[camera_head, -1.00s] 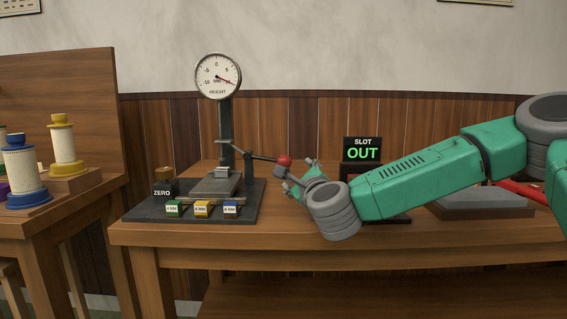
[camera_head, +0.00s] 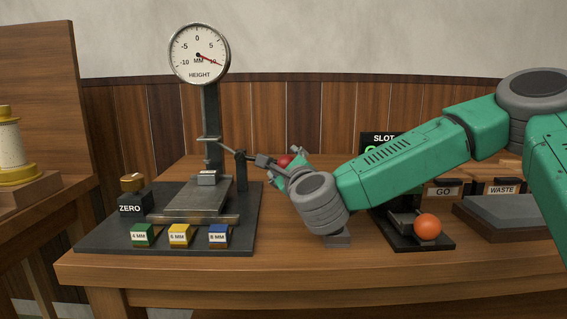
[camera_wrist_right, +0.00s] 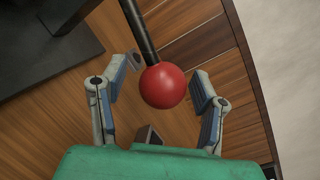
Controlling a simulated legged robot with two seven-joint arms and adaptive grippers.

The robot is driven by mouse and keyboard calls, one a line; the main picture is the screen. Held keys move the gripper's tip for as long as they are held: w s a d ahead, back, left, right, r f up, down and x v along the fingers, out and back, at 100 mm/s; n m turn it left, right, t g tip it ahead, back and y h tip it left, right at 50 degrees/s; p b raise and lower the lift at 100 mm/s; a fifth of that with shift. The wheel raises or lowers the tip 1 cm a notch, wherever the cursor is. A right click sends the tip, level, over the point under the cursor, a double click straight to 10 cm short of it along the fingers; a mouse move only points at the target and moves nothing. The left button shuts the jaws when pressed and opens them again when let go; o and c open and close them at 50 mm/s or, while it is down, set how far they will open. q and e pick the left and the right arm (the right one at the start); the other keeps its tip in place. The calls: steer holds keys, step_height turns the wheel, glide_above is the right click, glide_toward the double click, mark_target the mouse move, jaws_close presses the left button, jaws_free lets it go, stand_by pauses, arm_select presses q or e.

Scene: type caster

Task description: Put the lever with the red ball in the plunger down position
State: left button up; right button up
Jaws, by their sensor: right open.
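The lever's red ball (camera_head: 286,160) is partly hidden behind my right gripper (camera_head: 279,172) in the head view. The dark lever rod runs from the ball left to the post of the height gauge (camera_head: 211,140). In the right wrist view the red ball (camera_wrist_right: 163,85) on its black rod (camera_wrist_right: 138,32) lies between the two fingers of my right gripper (camera_wrist_right: 158,100). The fingers are open, with a visible gap on each side of the ball. The gauge's plunger (camera_head: 207,178) shows above the metal plate. My left gripper is not in view.
The dial (camera_head: 199,53) tops the gauge. Green (camera_head: 143,235), yellow (camera_head: 180,235) and blue (camera_head: 219,235) blocks stand along the base front. An orange ball (camera_head: 428,227) sits right of my wrist, near the GO (camera_head: 443,190) and WASTE (camera_head: 502,189) labels. Bare table lies in front.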

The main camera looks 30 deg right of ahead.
steer(key=shift+s+a+r, duration=0.15)
steer(key=shift+a+r, duration=0.05)
steer(key=shift+a, duration=0.25)
steer(key=shift+d+f, duration=0.1)
steer(key=shift+d, duration=0.1)
jaws_close()
steer(key=shift+d+f, duration=0.15)
steer(key=shift+d, duration=0.15)
steer(key=shift+p, duration=0.35)
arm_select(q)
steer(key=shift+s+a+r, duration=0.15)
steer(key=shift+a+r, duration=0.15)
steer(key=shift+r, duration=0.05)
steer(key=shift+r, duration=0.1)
arm_select(e)
steer(key=shift+r+n, duration=0.2)
steer(key=shift+n, duration=0.1)
